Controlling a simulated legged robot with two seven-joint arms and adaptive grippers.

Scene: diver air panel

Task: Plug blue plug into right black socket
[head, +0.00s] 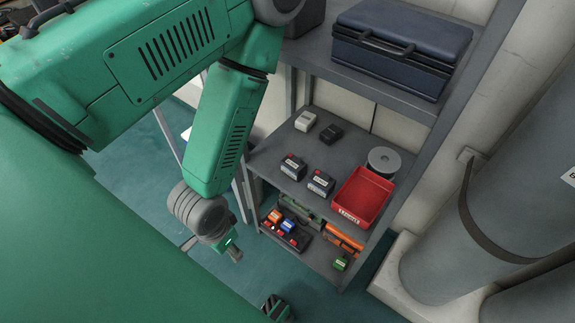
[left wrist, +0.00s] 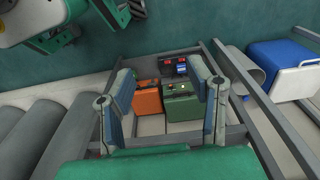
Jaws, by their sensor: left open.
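The blue plug (head: 289,225) sits on a dark panel (head: 299,244) on the low shelf, beside an orange plug (head: 275,216). The blue plug also shows in the left wrist view (left wrist: 181,68). The black sockets are too small to tell apart. My left gripper (head: 213,250) is open and empty, left of the low shelf and apart from the panel. In the left wrist view its two fingers (left wrist: 160,76) frame the shelf. A green and grey part at the bottom edge of the head view, seemingly my right gripper (head: 275,308), is mostly cut off.
Above the panel, a shelf board holds dark boxes (head: 320,183), a red tray (head: 362,196) and a grey reel (head: 384,161). An orange case (head: 342,238) and a green item (head: 340,264) are right of the panel. Shelf posts stand close around. Large grey cylinders (head: 475,225) stand at right.

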